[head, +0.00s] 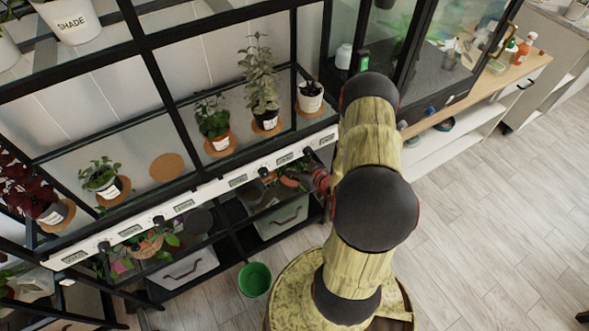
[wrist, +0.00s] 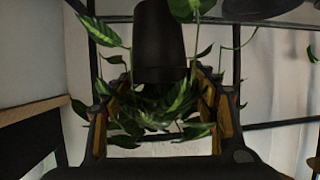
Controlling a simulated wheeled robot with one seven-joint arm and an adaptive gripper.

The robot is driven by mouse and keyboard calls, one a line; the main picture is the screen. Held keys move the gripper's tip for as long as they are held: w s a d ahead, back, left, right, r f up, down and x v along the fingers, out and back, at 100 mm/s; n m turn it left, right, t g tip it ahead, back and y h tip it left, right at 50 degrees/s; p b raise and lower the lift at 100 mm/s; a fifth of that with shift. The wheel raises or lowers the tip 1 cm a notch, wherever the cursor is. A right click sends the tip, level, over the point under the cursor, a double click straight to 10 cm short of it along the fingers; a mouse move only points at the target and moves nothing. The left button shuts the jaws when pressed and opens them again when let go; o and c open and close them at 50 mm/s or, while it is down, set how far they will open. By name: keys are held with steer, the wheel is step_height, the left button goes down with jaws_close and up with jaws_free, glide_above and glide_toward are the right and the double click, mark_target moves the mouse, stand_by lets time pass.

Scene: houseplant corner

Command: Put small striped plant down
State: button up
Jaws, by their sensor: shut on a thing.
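The small striped plant (wrist: 178,98) is in the wrist view, with light-striped green leaves and a dark pot (wrist: 158,42). The pot's wider end faces the bottom of the picture, and leaves spread around it and between the fingers. My gripper (wrist: 160,118) is shut on the plant, with one finger on each side. The exact contact is partly hidden by leaves and shadow. In the head view my gripper (head: 318,180) is at the lower shelf, mostly hidden behind my arm. Green leaves (head: 290,181) show just left of it; I cannot tell whether they are the held plant.
Black shelf bars and a white label rail (head: 205,190) run close above my gripper. The upper shelf holds several potted plants and an empty cork mat (head: 166,167). A grey bin (head: 282,219) sits below, and a green bucket (head: 255,279) stands on the floor.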

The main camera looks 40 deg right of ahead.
mark_target(295, 162)
steer(key=d+f, duration=0.1)
steer(key=w+f+b, duration=0.1)
steer(key=d+f, duration=0.1)
steer(key=f, duration=0.1)
steer(key=shift+w+d+f+b, duration=0.1)
steer(key=shift+w+d+b, duration=0.1)
steer(key=shift+d+b, duration=0.15)
steer(key=shift+w+d+f+b, duration=0.1)
steer(key=shift+f+b, duration=0.25)
steer(key=shift+f, duration=0.55)
steer(key=shift+w+d+f+b, duration=0.1)
steer(key=shift+f+b, duration=0.2)
steer(key=shift+f, duration=0.55)
steer(key=shift+f, duration=0.3)
steer(key=o, duration=1.7)
steer(key=shift+c, duration=0.2)
